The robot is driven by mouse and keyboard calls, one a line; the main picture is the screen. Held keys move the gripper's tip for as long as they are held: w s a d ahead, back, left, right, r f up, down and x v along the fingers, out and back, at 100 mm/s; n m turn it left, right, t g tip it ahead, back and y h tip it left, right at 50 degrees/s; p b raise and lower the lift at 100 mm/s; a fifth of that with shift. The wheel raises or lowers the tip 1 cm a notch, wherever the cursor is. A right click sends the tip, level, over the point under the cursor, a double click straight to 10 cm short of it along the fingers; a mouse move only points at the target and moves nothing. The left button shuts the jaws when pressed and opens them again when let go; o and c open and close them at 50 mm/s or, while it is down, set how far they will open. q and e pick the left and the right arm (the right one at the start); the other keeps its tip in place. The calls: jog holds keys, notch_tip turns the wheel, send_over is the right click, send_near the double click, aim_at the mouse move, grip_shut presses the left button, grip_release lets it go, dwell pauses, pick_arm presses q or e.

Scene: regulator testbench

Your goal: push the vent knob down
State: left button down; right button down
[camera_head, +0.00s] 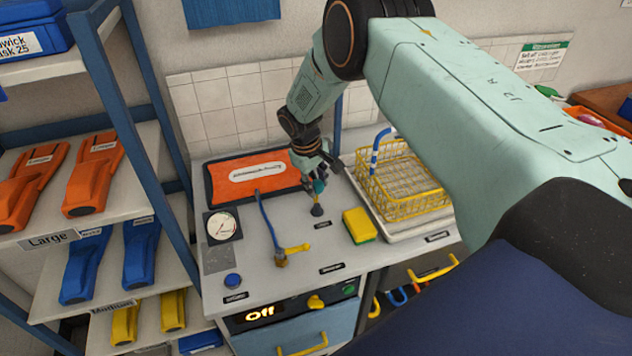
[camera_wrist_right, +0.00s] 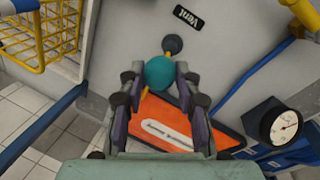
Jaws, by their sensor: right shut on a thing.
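The vent knob (camera_head: 319,187) is a teal ball above a round dark base (camera_head: 317,210) on the bench top. The knob also shows in the right wrist view (camera_wrist_right: 159,72), with the dark base (camera_wrist_right: 173,45) just beyond it and a black "Vent" label (camera_wrist_right: 188,17) nearby. My right gripper (camera_head: 318,178) reaches down from above and is shut on the knob. In the right wrist view its two fingers (camera_wrist_right: 159,78) lie on either side of the ball. My left gripper is not in view.
A yellow wire basket (camera_head: 405,185) and a yellow sponge (camera_head: 359,225) stand right of the knob. An orange panel (camera_head: 232,187) lies behind left. The display (camera_head: 260,313) reads "Off".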

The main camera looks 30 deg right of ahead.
aim_at(314, 184)
jog(key=shift+f, duration=0.1)
jog(key=b+x, duration=0.2)
jog(key=x, duration=0.1)
jog(key=shift+s+a+f+b, duration=0.1)
jog(key=shift+a+b, duration=0.25)
jog(key=shift+s, duration=0.1)
jog(key=c, duration=1.3)
grip_release()
jog(key=o, duration=0.4)
jog(key=shift+c, duration=0.2)
